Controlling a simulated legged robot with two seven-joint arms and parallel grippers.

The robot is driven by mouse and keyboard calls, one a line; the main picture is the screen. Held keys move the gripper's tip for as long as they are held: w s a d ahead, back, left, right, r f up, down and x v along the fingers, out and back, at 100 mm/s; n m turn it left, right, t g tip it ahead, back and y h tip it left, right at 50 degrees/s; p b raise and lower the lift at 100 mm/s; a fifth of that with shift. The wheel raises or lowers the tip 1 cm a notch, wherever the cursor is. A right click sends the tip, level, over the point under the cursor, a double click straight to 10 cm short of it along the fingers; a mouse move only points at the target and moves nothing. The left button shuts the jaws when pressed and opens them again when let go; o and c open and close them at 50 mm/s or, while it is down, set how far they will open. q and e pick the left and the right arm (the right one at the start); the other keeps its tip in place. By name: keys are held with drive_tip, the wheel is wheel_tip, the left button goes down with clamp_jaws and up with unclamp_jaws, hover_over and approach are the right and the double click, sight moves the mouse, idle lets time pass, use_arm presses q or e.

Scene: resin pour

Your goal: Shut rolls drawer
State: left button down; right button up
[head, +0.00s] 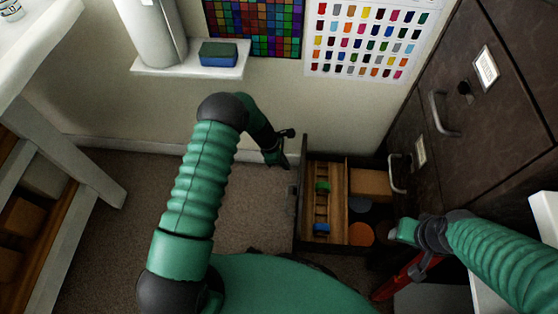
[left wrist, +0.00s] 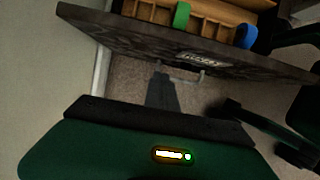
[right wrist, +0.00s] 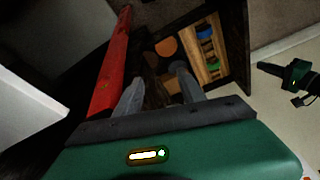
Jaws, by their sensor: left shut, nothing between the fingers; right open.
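The rolls drawer (head: 299,215) is pulled out from the dark cabinet, low at the right in the head view. It holds a wooden rack with a green roll (head: 322,187) and a blue roll (head: 321,228), plus round tins and a tan box. My left gripper (head: 284,157) is shut and empty, outside the drawer front near its far corner. In the left wrist view its fingers (left wrist: 163,92) point at the drawer front and handle (left wrist: 186,77); contact is unclear. My right gripper (head: 398,231) is open; its fingers (right wrist: 158,90) are by the drawer's near side.
The cabinet (head: 480,130) has other closed fronts with handles. A red object (head: 405,274) stands near my right gripper. A wall shelf (head: 188,69) holds a blue-green block. Carpet left of the drawer is clear; a white-framed bench (head: 60,150) stands at far left.

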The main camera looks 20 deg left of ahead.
use_arm(q)
drive_tip(key=d, duration=0.2)
drive_tip(key=w+d, duration=0.1)
drive_tip(key=shift+d+r+b, duration=0.15)
drive_tip(key=shift+r+b, duration=0.1)
drive_tip(key=shift+b, duration=0.1)
use_arm(e)
drive_tip(key=shift+f, duration=0.65)
